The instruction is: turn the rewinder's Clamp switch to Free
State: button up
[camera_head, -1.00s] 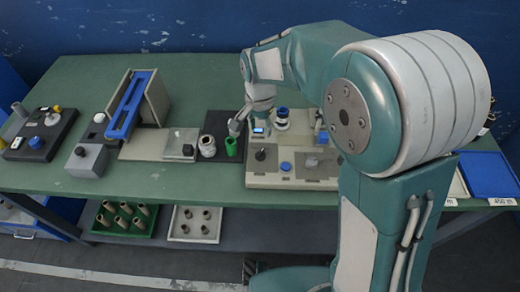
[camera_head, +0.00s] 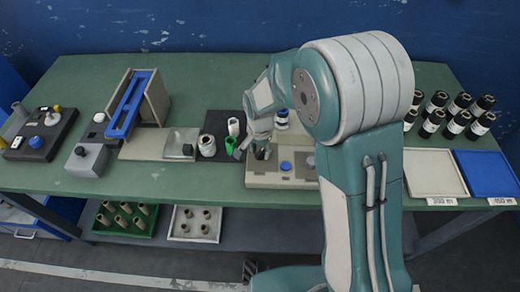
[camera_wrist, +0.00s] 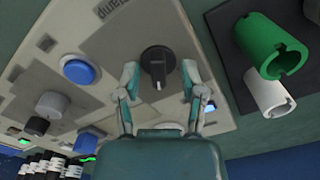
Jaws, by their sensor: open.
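The rewinder (camera_head: 257,179) is a light grey panel unit on the green table. In the wrist view its black rotary switch knob (camera_wrist: 158,62) sits on a darker grey plate, with partly visible lettering ending in "amp" beside it. My gripper (camera_wrist: 158,78) is open, one finger on each side of the knob, with a gap visible on both sides. In the head view my gripper (camera_head: 256,150) is over the left part of the rewinder. The Free marking cannot be read.
A blue button (camera_wrist: 79,70) is on the panel left of the knob. A green tube (camera_wrist: 268,45) and a white tube (camera_wrist: 268,92) stand close by on the right. Several black rolls (camera_head: 460,115) stand on the table at right, behind a white tray (camera_head: 434,173) and a blue tray (camera_head: 487,174).

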grip_shut()
jog(key=shift+n, duration=0.3)
jog(key=n, duration=1.1)
jog(key=shift+n, duration=0.3)
dwell(0.3)
grip_release()
jog(key=shift+a, duration=0.1)
jog(key=shift+r, duration=0.1)
